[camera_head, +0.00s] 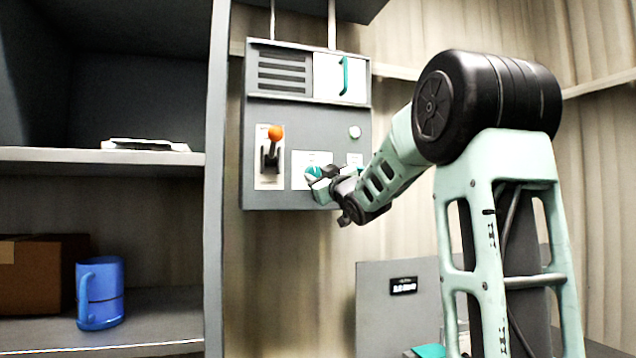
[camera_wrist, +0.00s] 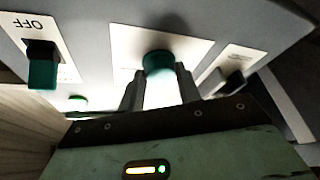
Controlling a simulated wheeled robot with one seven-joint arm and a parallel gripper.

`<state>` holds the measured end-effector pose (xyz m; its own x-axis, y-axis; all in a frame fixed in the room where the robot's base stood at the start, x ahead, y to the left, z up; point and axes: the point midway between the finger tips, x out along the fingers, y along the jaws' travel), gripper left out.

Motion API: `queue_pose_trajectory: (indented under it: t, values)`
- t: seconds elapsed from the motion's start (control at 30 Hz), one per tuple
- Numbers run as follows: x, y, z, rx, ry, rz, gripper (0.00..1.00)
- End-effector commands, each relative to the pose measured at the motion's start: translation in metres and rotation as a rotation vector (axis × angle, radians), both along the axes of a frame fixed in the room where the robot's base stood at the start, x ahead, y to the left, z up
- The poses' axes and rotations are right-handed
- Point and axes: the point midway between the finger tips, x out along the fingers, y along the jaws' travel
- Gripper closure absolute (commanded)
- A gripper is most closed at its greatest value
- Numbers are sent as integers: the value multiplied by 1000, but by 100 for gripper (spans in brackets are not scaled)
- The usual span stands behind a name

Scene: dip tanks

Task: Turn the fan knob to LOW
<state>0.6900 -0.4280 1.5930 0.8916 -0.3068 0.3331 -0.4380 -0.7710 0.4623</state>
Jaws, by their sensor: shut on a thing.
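The teal knob (camera_head: 313,172) sits on a white label plate low on the grey wall panel (camera_head: 262,196). In the wrist view the knob (camera_wrist: 158,64) stands between the two fingers of my gripper (camera_wrist: 160,82), which are shut on it. In the head view my gripper (camera_head: 321,182) reaches in from the right at the panel's lower edge and partly hides the knob. The text on the knob's plate is too small and washed out to read, so its setting does not show.
Left of the knob is a lever with an orange ball (camera_head: 276,133). A pale round button (camera_head: 354,132) sits above right. A teal switch (camera_wrist: 42,70) marked OFF, upside down, shows in the wrist view. A shelf upright (camera_head: 216,240) stands left; a blue mug (camera_head: 100,295) sits on the shelf.

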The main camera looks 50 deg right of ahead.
Motion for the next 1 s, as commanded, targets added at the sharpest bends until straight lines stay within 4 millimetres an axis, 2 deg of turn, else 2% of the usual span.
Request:
queue_pose_trajectory:
  t: [0.6,1.0]
  values:
    - [-1,-2,5,-483,296,2,89]
    - [-1,-3,6,-675,414,2,89]
